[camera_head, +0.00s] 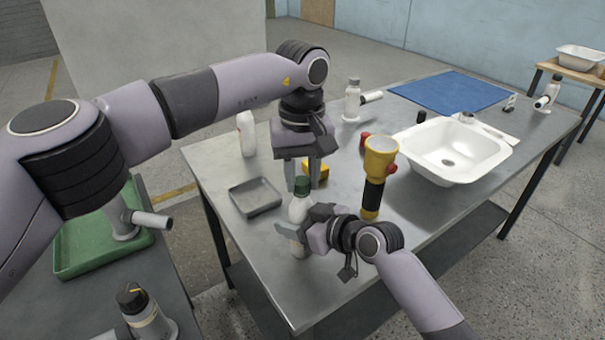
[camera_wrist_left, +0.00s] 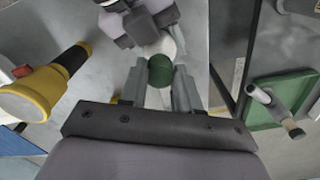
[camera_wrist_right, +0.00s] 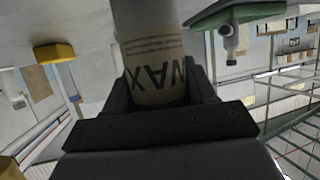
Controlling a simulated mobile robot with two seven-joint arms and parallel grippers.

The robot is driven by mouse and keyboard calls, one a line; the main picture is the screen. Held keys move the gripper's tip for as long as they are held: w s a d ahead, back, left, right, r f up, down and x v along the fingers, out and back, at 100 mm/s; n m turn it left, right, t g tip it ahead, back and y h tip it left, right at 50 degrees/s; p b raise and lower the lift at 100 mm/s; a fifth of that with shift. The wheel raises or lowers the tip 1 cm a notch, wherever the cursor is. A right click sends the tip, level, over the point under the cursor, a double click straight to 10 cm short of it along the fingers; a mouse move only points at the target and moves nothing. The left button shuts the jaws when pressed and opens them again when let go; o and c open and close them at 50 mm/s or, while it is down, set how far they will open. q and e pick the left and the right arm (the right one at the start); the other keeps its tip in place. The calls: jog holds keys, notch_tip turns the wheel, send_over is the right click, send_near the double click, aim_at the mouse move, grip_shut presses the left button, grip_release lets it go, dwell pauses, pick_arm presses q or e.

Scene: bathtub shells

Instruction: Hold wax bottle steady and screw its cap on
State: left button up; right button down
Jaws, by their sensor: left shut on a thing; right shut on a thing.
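The white wax bottle (camera_head: 298,212) stands upright near the front of the metal table, its green cap (camera_head: 303,185) at its top. My right gripper (camera_head: 301,225) is shut around the bottle's body. In the right wrist view the bottle (camera_wrist_right: 155,62) shows its WAX label between the fingers. My left gripper (camera_head: 302,179) points down from above, its fingers shut on the cap's sides. The cap (camera_wrist_left: 160,70) shows between the fingertips in the left wrist view, over the bottle's top. Whether the threads are engaged is hidden.
A yellow and black flashlight (camera_head: 376,178) stands just right of the bottle. A grey tray (camera_head: 255,197) and a white bottle (camera_head: 246,134) are at left. A yellow block (camera_head: 316,169) lies behind my left gripper. A white basin (camera_head: 447,150) and blue mat (camera_head: 450,92) are farther back.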

pick_arm(q)
jog(key=m, duration=0.7)
jog(key=shift+a+m, duration=0.1)
jog(key=shift+m, duration=0.3)
jog(key=o, duration=1)
jog(key=shift+r, duration=0.1)
jog(key=shift+r, duration=2.15)
jog(key=shift+c, duration=0.4)
